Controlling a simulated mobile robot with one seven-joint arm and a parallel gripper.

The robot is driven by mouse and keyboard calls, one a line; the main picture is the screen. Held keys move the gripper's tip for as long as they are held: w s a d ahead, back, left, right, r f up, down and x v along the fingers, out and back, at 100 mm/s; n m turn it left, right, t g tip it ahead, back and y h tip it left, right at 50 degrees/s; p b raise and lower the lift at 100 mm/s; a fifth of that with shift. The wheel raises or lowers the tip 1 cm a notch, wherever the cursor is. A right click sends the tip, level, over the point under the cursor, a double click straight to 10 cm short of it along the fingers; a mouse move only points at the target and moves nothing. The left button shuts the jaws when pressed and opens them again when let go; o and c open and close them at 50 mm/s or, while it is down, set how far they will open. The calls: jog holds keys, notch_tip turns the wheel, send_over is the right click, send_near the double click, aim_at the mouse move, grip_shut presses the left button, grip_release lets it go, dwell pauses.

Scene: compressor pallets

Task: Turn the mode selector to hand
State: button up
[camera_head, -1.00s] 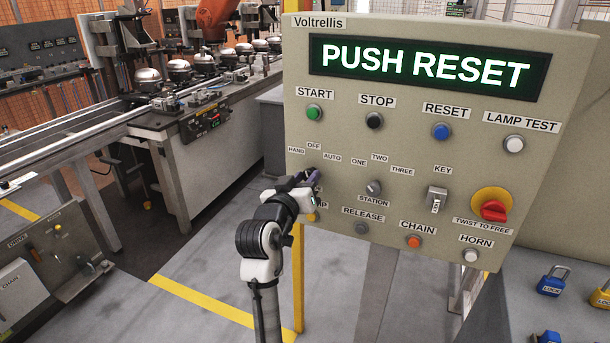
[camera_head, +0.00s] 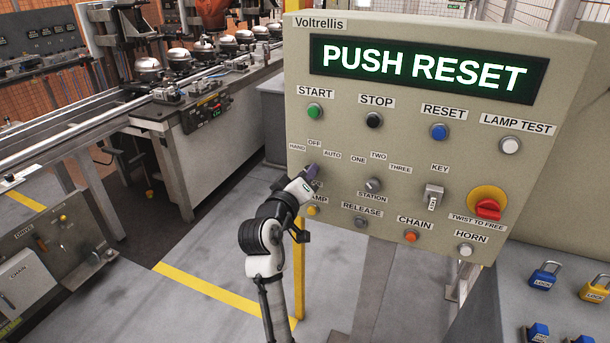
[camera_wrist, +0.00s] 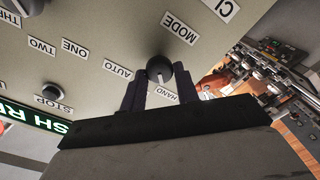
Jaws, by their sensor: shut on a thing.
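The mode selector (camera_wrist: 158,69) is a round dark knob with a pale pointer mark, on the beige Voltrellis panel (camera_head: 400,130). In the wrist view it sits between the two dark fingers of my gripper (camera_wrist: 159,88), which are shut on it. The pointer mark appears to face the HAND label (camera_wrist: 167,95). The AUTO label (camera_wrist: 118,70) and the MODE label (camera_wrist: 181,27) show around the knob; the OFF label is hidden in that view. In the head view my gripper (camera_head: 312,173) covers the knob, just below the OFF label (camera_head: 314,142).
The key switch (camera_head: 432,196) and red emergency stop (camera_head: 488,208) are farther right. The display (camera_head: 425,70) reads PUSH RESET.

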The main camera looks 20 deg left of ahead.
jog(key=o, duration=1)
jog(key=shift+c, duration=0.2)
jog(key=s+b, duration=0.4)
jog(key=s, duration=1)
jog(key=shift+a, duration=0.25)
